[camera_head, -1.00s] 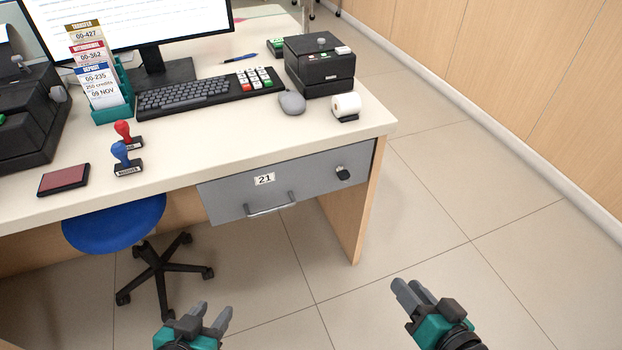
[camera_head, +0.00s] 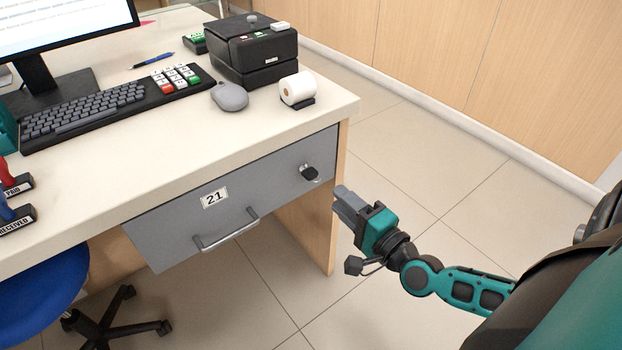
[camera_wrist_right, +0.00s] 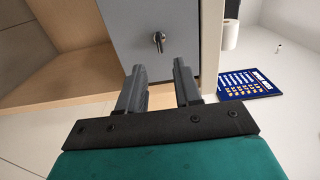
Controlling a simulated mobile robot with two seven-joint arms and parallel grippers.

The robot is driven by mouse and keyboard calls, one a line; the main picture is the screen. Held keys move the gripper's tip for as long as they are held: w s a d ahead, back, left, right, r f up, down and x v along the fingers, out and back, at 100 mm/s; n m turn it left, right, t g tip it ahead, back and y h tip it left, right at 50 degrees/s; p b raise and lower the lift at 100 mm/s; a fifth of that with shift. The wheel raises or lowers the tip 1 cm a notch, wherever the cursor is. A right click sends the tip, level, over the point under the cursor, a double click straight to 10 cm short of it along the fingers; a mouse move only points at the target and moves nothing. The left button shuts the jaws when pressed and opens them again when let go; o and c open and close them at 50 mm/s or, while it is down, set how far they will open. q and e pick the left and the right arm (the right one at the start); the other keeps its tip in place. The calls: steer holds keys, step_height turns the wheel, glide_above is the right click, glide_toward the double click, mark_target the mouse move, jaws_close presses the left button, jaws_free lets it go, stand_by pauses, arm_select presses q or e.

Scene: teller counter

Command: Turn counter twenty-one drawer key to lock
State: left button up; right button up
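The grey drawer (camera_head: 170,232) labelled 21 (camera_head: 214,198) is shut under the right end of the counter, with a bar handle (camera_head: 228,232) below the label. The dark key (camera_head: 310,173) sits in the lock at the drawer's upper right; it also shows in the right wrist view (camera_wrist_right: 159,40), beyond the fingers. My right gripper (camera_head: 345,200) is just right of and below the key, apart from it. In the right wrist view its two fingers (camera_wrist_right: 160,85) are spread with nothing between them. My left gripper is out of view.
On the counter (camera_head: 110,165) stand a keyboard (camera_head: 80,115), a mouse (camera_head: 229,96), a black box-shaped device (camera_head: 255,55) and a paper roll (camera_head: 298,90). A blue stool (camera_head: 40,290) is at lower left. The floor right of the desk is clear.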

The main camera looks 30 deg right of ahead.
mark_target(309, 173)
steer(key=w, duration=0.9)
steer(key=shift+w+a+b, duration=0.15)
steer(key=shift+a+b, duration=0.25)
steer(key=shift+c, duration=0.5)
jaws_close()
